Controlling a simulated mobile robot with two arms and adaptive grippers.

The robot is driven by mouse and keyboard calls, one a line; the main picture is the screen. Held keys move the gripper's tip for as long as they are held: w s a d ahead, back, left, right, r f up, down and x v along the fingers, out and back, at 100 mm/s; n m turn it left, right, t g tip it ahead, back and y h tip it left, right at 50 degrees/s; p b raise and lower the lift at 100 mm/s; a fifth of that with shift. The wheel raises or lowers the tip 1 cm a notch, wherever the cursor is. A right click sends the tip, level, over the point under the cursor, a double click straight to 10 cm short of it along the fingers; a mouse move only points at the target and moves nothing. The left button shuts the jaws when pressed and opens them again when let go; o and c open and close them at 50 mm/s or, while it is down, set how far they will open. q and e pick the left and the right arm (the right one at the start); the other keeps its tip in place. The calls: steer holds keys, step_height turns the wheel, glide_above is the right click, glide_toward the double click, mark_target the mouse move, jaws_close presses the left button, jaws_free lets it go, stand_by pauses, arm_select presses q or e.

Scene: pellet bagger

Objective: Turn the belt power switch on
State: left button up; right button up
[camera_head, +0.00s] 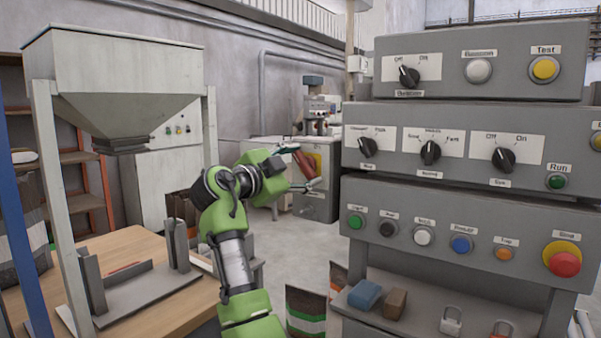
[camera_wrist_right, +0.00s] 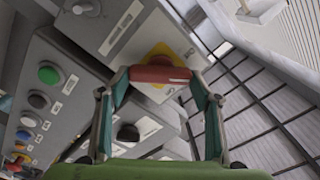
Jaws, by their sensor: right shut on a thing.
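Two rotary switches marked Off and On are on the grey control boxes at the right of the head view: a black knob on the top box (camera_head: 409,76) and another on the middle box (camera_head: 503,158). Their lower labels are too small to read, so I cannot tell which is belt power. Both knobs look tilted. My right gripper (camera_head: 303,172) is left of the boxes, apart from them. It is shut on a red bar-like thing (camera_wrist_right: 160,74), seen between its fingers in the right wrist view. My left gripper is not in view.
The lower box (camera_head: 345,250) carries several push buttons and a red emergency button (camera_head: 564,264). A shelf below holds a blue block (camera_head: 364,295), a brown block (camera_head: 395,304) and padlocks. A hopper (camera_head: 115,75) stands over a wooden table (camera_head: 140,250) at left.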

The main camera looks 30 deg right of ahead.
steer(key=m+b, duration=0.1)
steer(key=m, duration=0.4)
steer(key=shift+d+b, duration=0.1)
steer(key=shift+b, duration=0.2)
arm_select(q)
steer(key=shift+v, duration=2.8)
arm_select(e)
steer(key=shift+m, duration=1.4)
arm_select(q)
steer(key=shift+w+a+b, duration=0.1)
steer(key=shift+b, duration=0.2)
arm_select(e)
steer(key=shift+m, duration=0.3)
steer(key=o, duration=1.1)
steer(key=shift+f, duration=0.1)
steer(key=v, duration=1.2)
